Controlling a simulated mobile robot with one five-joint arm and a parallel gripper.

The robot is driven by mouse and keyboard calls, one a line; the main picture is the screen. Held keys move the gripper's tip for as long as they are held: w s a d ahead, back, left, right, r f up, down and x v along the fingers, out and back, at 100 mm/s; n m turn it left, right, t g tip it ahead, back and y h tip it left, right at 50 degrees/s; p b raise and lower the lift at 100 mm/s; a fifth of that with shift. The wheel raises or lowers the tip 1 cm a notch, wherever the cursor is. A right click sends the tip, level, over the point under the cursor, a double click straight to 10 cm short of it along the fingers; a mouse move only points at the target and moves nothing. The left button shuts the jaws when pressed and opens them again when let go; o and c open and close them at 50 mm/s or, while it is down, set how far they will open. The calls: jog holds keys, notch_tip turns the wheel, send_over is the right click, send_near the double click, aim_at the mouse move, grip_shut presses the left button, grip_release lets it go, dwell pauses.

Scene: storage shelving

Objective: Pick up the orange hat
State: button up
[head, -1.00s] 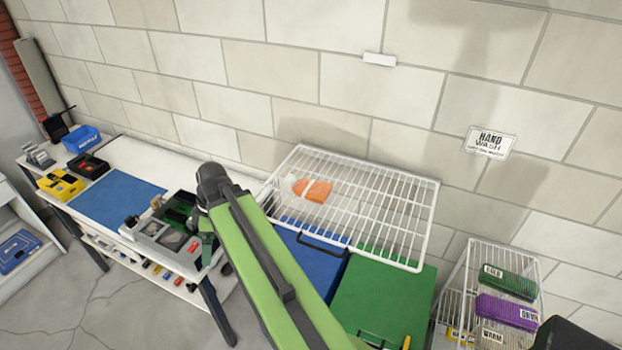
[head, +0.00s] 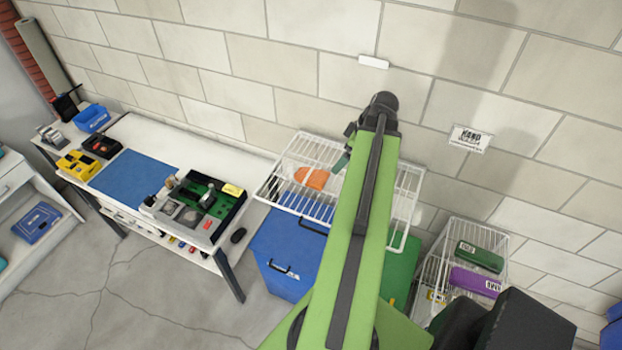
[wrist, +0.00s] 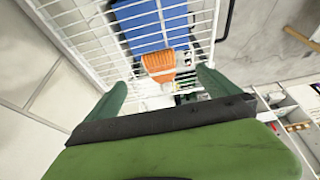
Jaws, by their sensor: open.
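The orange hat (head: 312,177) lies on the white wire shelf (head: 408,200) by the wall, towards the shelf's left part. A whitish piece lies beside it. In the wrist view the hat (wrist: 158,64) appears beyond the fingertips, near the middle of the gap between them. My gripper (wrist: 162,82) is open, with its two green fingers apart and nothing between them. It is clear of the hat. In the head view my green arm hides most of the gripper and the right part of the shelf.
A blue bin (head: 283,255) and a green bin (head: 402,265) stand under the shelf. A workbench (head: 232,152) with tools and boxes is at left. A wire basket (head: 428,262) with green and purple packs is at right. The wall is close behind.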

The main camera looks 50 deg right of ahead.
jog(key=b, duration=0.9)
send_over(326, 180)
jog(key=s, duration=0.2)
notch_tip(326, 180, down, 10)
jog(key=shift+d+f, duration=0.15)
jog(key=shift+f, duration=0.05)
jog(key=shift+w+r, duration=0.1)
jog(key=shift+w, duration=0.05)
jog(key=b+x, duration=0.5)
jog(key=shift+d+f, duration=0.2)
jog(key=shift+f, duration=0.1)
jog(key=shift+r, duration=0.2)
jog(key=c, duration=1.3)
jog(key=shift+r, duration=0.1)
